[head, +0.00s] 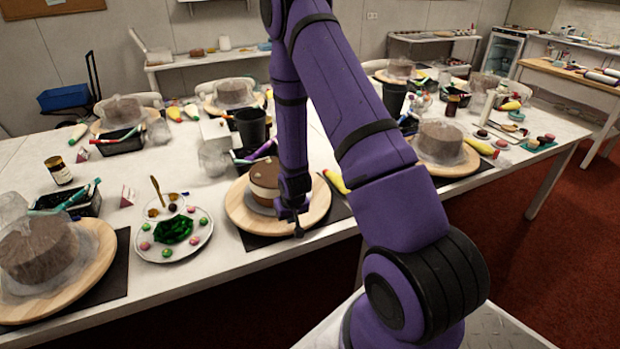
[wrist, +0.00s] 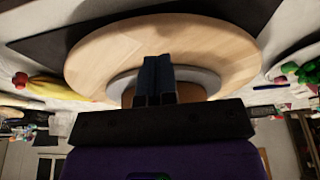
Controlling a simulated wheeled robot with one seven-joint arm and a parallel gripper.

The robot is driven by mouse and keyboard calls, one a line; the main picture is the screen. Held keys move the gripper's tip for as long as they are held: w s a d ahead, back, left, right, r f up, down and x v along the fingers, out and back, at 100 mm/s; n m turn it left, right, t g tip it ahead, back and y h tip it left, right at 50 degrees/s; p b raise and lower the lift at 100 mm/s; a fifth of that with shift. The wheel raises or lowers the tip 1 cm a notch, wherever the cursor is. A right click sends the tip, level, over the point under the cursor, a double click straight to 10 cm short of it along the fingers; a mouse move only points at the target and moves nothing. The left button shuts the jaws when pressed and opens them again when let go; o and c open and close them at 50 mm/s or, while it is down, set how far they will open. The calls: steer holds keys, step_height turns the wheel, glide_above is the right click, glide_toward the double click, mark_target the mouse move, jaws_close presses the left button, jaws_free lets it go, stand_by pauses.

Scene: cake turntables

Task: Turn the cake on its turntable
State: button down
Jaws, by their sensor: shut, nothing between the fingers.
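The cake (head: 264,180), with a dark brown top and a pale band, sits on a round wooden turntable (head: 243,212) at the middle of the table's near edge. In the wrist view the turntable's wooden plate (wrist: 100,62) fills the upper part, with a grey disc (wrist: 209,80) on it. My gripper (head: 298,231) is shut and empty, pointing down at the near right rim of the turntable. In the wrist view its fingers (wrist: 157,62) are together in front of the plate. Whether they touch the wood I cannot tell. My arm hides the cake's right side.
A plate (head: 161,250) with green and pink pieces stands left of the turntable. Wrapped cakes on wooden boards stand to the left (head: 38,250) and right (head: 440,143). A black cup (head: 251,128) stands behind the cake. A yellow tube (head: 336,181) lies right of the turntable.

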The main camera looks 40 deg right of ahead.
mark_target(300, 219)
steer(key=shift+f, duration=1.15)
steer(key=shift+d, duration=0.15)
steer(key=shift+s+d, duration=0.3)
steer(key=shift+d, duration=0.35)
steer(key=shift+s+d, duration=0.2)
steer(key=shift+d, duration=0.5)
steer(key=shift+r, duration=1.45)
steer(key=shift+r, duration=0.1)
steer(key=shift+r, duration=2.9)
